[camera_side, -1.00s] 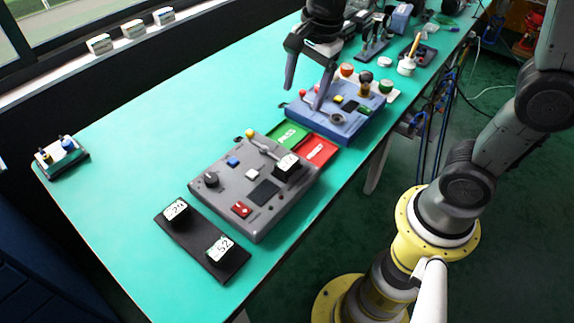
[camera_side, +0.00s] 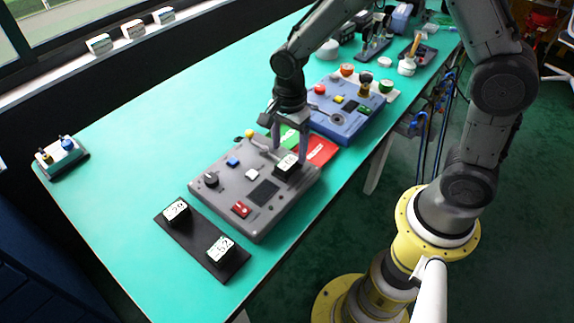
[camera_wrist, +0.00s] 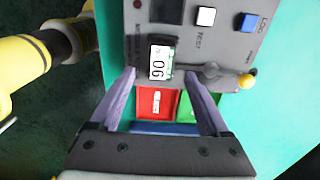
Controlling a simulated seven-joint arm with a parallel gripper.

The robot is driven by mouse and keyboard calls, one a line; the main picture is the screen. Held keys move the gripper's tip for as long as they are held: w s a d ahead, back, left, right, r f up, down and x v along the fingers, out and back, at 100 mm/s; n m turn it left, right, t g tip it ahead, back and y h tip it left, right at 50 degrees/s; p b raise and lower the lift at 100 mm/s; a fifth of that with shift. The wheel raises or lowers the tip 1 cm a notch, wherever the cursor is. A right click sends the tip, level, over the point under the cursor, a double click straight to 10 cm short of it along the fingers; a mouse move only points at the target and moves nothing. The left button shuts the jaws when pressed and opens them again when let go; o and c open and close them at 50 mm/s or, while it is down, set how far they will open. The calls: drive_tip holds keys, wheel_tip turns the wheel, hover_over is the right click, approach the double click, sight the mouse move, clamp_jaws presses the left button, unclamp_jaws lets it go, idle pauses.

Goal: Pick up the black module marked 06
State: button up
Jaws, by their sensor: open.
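The black module marked 06 (camera_wrist: 161,62) has a white label and sits on the grey panel box (camera_wrist: 228,50). In the side view the module (camera_side: 287,163) is at the box's far right corner, partly behind a finger. My gripper (camera_side: 289,153) is over that corner, pointing down. In the wrist view my gripper (camera_wrist: 160,82) is open, with its two purple fingers apart and nothing between them. The module appears just beyond the fingertips, between their lines. I cannot tell the exact height of the tips above it.
A lever with a yellow knob (camera_wrist: 247,81) stands beside the module. Red (camera_wrist: 157,103) and green (camera_wrist: 187,110) trays lie by the box. A blue panel box (camera_side: 347,112) is behind. A black rack (camera_side: 203,243) with two modules is in front.

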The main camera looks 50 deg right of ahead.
sight(287, 162)
drive_tip(key=shift+w+a+f, duration=0.1)
drive_tip(key=shift+a+f, duration=0.05)
drive_tip(key=shift+f, duration=1.15)
drive_tip(key=shift+a+f, duration=0.1)
drive_tip(key=shift+f, duration=1.2)
clamp_jaws()
